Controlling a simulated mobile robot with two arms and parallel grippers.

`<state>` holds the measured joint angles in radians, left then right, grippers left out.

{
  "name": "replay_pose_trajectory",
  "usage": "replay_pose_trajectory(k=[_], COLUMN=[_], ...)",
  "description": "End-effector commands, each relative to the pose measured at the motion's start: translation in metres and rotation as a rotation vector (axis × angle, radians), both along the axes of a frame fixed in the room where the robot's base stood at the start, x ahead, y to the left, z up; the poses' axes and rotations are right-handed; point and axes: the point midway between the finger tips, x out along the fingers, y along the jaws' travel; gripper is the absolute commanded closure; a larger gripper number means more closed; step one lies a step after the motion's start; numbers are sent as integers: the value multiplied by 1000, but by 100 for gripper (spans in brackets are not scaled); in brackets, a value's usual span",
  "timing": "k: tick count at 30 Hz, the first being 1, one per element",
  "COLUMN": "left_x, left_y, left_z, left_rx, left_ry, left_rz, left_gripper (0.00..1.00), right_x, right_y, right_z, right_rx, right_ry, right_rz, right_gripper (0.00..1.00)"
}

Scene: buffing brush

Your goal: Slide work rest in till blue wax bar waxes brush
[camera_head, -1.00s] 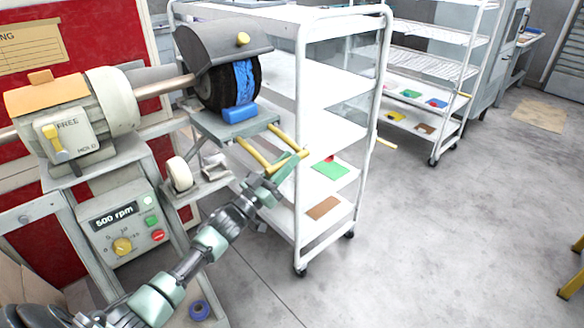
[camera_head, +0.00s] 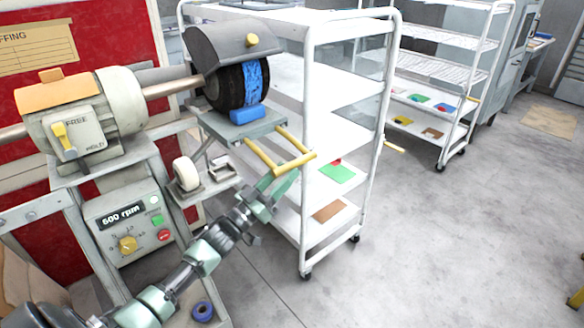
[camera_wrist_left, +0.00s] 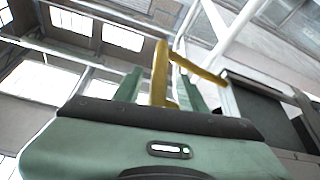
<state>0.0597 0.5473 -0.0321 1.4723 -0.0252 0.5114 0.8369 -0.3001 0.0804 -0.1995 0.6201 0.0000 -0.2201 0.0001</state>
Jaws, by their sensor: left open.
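The dark round brush (camera_head: 228,88) sits under a grey hood, with a blue band (camera_head: 256,80) on its face. The blue wax bar (camera_head: 247,116) lies on the grey work rest (camera_head: 236,130) just below the brush; I cannot tell whether they touch. A yellow handle (camera_head: 280,160) with two rods and a crossbar sticks out of the work rest toward the lower right. My left gripper (camera_head: 281,181) is open just below the handle's crossbar. In the left wrist view, the yellow handle (camera_wrist_left: 159,75) shows between the spread green fingers of the gripper (camera_wrist_left: 160,88). My right gripper is out of view.
The motor (camera_head: 85,115) and a control box reading 500 rpm (camera_head: 125,220) stand at the left. A white shelf cart (camera_head: 305,150) stands close behind the handle. The floor at the right is mostly clear.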

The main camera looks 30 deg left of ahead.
Motion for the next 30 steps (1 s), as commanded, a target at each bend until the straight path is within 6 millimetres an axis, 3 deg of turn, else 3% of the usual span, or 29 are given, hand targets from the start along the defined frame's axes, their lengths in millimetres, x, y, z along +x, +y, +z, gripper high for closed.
replay_pose_trajectory(k=[3, 9, 26, 30], left_x=[-18, -33, -33, -32], left_y=[5, 9, 10, 13], left_z=[-9, -14, -15, -44], left_rx=[-1, 0, 0, 6], left_ry=[1, 0, 2, 59], left_rz=[-1, -1, 1, 35], left_gripper=[59, 59, 59, 59], right_x=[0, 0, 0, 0], right_y=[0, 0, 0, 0], right_z=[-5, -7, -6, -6], right_rx=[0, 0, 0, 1], right_ry=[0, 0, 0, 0], right_rz=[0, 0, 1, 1], right_gripper=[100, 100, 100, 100])
